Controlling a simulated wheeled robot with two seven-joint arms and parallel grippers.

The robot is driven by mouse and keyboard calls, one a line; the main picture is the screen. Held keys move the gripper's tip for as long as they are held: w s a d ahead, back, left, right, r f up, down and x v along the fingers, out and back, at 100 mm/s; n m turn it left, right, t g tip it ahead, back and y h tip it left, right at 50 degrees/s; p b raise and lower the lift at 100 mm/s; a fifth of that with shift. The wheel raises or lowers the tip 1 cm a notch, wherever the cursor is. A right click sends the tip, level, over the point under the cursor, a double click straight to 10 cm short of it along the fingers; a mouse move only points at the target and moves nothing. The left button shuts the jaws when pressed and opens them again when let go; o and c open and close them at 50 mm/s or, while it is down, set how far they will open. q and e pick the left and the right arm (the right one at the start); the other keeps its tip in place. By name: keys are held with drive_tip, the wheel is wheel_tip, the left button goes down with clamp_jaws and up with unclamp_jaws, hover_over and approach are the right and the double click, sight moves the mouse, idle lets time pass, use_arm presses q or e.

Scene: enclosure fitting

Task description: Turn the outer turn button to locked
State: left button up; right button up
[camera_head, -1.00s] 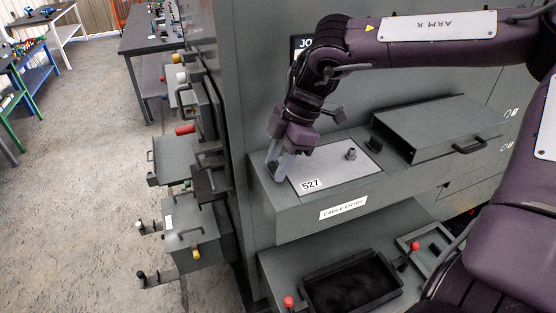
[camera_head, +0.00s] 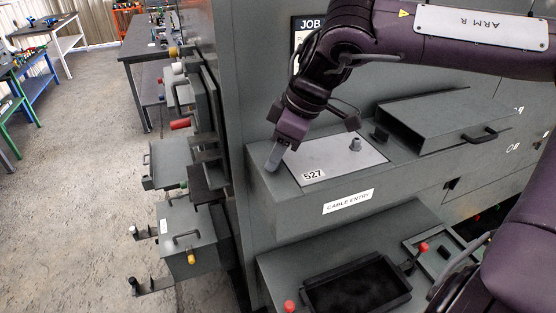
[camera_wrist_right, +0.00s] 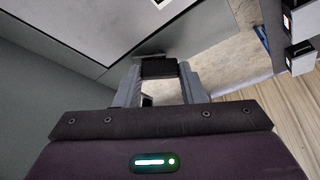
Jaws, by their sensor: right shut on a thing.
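The grey cover plate (camera_head: 330,158) labelled 527 lies flat on top of the box marked CABLE ENTRY (camera_head: 300,210). A small grey knob (camera_head: 355,144) stands on the plate. My right gripper (camera_head: 273,162) points down at the left end of the box top, beside the plate's left edge. In the right wrist view its two fingers are on either side of a dark block, the outer turn button (camera_wrist_right: 159,68), and are shut on it. In the head view the fingers hide this button. A second dark turn button (camera_head: 380,136) stands at the plate's right side. My left gripper is out of view.
A grey hood with a handle (camera_head: 450,120) sits right of the plate. Below is an open black tray (camera_head: 358,288) with red knobs (camera_head: 289,306) near it. Cabinet fittings with handles (camera_head: 185,235) project at the left. The floor further left is open.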

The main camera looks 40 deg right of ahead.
drive_tip(key=m+b, duration=0.1)
drive_tip(key=m, duration=0.1)
drive_tip(key=m+h+b, duration=0.1)
drive_tip(key=b, duration=0.1)
drive_tip(key=shift+a+f+m+t, duration=0.1)
drive_tip(key=shift+f+m+t, duration=0.1)
drive_tip(key=shift+m+t, duration=0.2)
drive_tip(key=m+h+b, duration=0.1)
drive_tip(key=m+b, duration=0.3)
drive_tip(key=shift+a+h, duration=0.1)
drive_tip(key=shift+h, duration=0.3)
drive_tip(key=shift+r+m+h+b, duration=0.2)
drive_tip(key=shift+m+h+b, duration=0.4)
drive_tip(key=shift+m+b, duration=1.1)
drive_tip(key=o, duration=1)
drive_tip(key=shift+s, duration=0.1)
drive_tip(key=v, duration=0.7)
drive_tip(key=shift+s+a+r+b, duration=0.1)
drive_tip(key=shift+s+r+b, duration=0.05)
drive_tip(key=shift+r+b, duration=0.2)
